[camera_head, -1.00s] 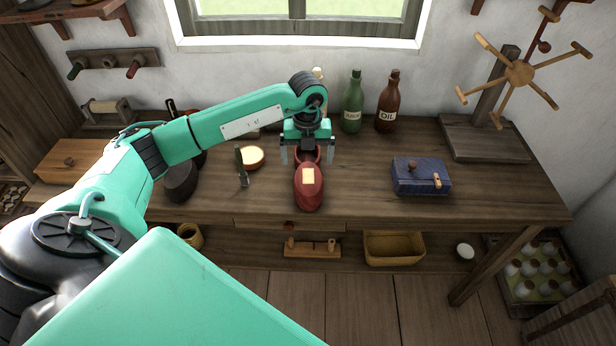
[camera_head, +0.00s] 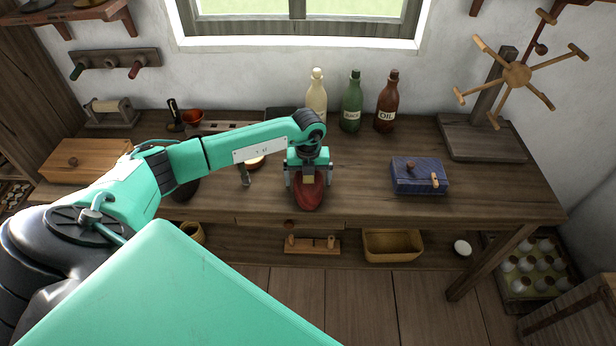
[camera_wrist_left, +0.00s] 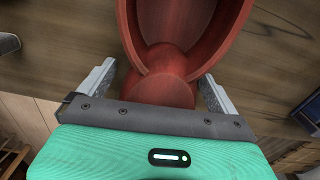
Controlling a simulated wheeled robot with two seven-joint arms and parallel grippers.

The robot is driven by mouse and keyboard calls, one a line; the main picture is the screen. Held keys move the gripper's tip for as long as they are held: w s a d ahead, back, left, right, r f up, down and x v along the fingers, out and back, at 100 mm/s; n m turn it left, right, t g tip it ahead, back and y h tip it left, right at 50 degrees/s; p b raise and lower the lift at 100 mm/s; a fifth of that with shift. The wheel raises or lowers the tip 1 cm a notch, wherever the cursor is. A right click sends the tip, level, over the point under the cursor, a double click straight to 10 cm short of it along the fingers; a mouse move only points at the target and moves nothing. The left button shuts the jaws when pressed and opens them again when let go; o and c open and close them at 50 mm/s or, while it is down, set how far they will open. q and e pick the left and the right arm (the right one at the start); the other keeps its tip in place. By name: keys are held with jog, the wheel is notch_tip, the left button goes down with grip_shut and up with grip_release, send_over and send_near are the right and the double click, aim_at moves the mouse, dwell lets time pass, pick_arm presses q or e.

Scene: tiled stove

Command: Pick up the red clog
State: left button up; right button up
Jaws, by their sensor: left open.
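The red clog (camera_head: 308,196) lies on the wooden workbench near its front edge, with its rounded toe towards the front. My left gripper (camera_head: 307,182) is above it, pointing down, with a finger on each side of the clog. In the left wrist view the clog (camera_wrist_left: 185,60) shows its hollow opening at the top, and its narrower red part lies between the two spread fingers of my left gripper (camera_wrist_left: 157,92). Gaps show between the fingers and the clog there. My gripper hides part of the clog in the head view. My right gripper is not in view.
A blue box (camera_head: 420,176) stands to the right on the workbench (camera_head: 490,185). Cream (camera_head: 316,95), green (camera_head: 352,102) and brown (camera_head: 387,103) bottles stand behind. A wooden peg rack (camera_head: 312,245) and a basket (camera_head: 392,246) are on the lower shelf.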

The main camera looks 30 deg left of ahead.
pick_arm(q)
jog(key=c, duration=1.3)
jog(key=shift+r, duration=0.1)
